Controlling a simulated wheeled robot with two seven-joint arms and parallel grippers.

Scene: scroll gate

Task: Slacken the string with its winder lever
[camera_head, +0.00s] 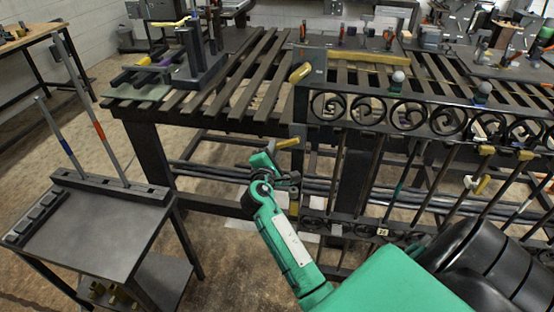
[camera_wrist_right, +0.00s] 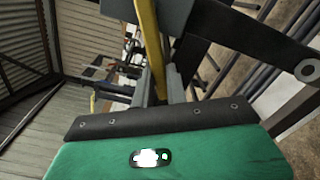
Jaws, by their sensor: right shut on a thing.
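My right gripper (camera_head: 278,150) is at the left end post of the scroll gate (camera_head: 388,127), below the row of scrolls. It is shut on a yellow-handled lever (camera_head: 288,143), which I take for the winder lever. In the right wrist view the yellow lever (camera_wrist_right: 152,45) runs down between the jaws of the gripper (camera_wrist_right: 162,88). The dark fingers partly hide its lower end. I cannot make out the string. My left gripper is not in view.
Another yellow handle (camera_head: 300,72) sticks out at the gate's upper left corner. A slatted bench (camera_head: 215,85) stands behind on the left. A small dark table (camera_head: 90,230) with upright rods is at the front left. Floor shows between them.

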